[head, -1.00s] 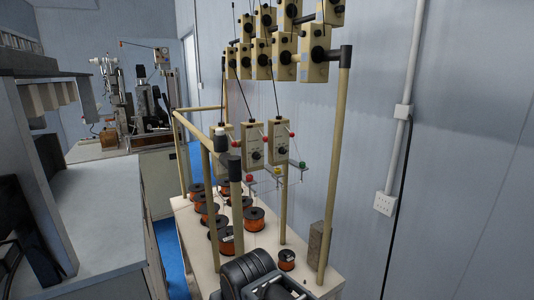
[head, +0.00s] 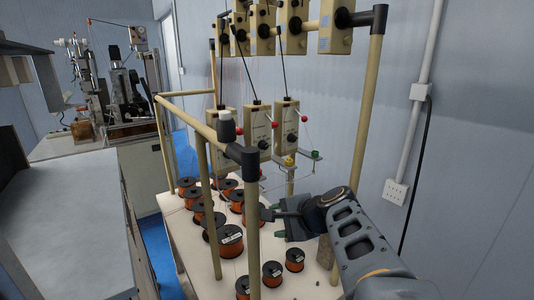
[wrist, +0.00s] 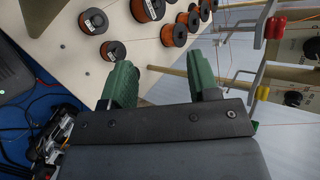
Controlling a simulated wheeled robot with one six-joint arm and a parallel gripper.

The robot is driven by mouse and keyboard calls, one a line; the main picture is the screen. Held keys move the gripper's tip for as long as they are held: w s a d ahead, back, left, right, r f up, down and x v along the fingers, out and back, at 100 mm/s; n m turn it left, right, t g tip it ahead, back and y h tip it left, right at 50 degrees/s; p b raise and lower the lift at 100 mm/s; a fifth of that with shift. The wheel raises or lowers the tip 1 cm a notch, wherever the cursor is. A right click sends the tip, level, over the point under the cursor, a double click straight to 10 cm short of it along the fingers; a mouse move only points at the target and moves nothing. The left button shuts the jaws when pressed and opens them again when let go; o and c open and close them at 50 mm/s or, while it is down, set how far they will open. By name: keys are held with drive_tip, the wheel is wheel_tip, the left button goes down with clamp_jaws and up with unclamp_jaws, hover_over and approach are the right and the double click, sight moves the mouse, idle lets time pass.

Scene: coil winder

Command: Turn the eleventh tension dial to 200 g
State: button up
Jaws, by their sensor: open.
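Cream tension boxes with black dials hang in rows on the rack. Three hang on the lower row in the head view: a left one (head: 223,125), a middle one (head: 257,128) and a right one (head: 287,128). The right box has a black dial (head: 291,138). I cannot tell which is the eleventh, and the dial marks are too small to read. My gripper (head: 276,225) is below these boxes, in front of the rack, apart from them. In the wrist view its green fingers (wrist: 165,85) are spread with nothing between them.
Several copper wire spools (head: 229,240) stand on the white table below. A rack post (head: 252,225) rises left of my gripper. Upper boxes (head: 336,28) hang above. A red-knobbed box (wrist: 295,38) shows at the right of the wrist view.

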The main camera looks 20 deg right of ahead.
wheel_tip(320, 180, up, 5)
drive_tip(key=w+d+m+t, duration=0.3)
drive_tip(key=m, duration=0.3)
drive_tip(key=m+t, duration=0.5)
drive_tip(key=m, duration=0.2)
approach(266, 147)
drive_tip(key=shift+h, duration=0.3)
drive_tip(key=w+p, duration=0.1)
drive_tip(key=w, duration=0.2)
drive_tip(key=w+a, duration=0.1)
drive_tip(key=w, duration=0.1)
drive_tip(key=w+a+p, duration=0.1)
drive_tip(key=w, duration=0.2)
drive_tip(key=shift+w+a+r+p, duration=0.1)
drive_tip(key=shift+w+r+p, duration=0.15)
drive_tip(key=shift+w+p, duration=0.15)
drive_tip(key=c, duration=0.9)
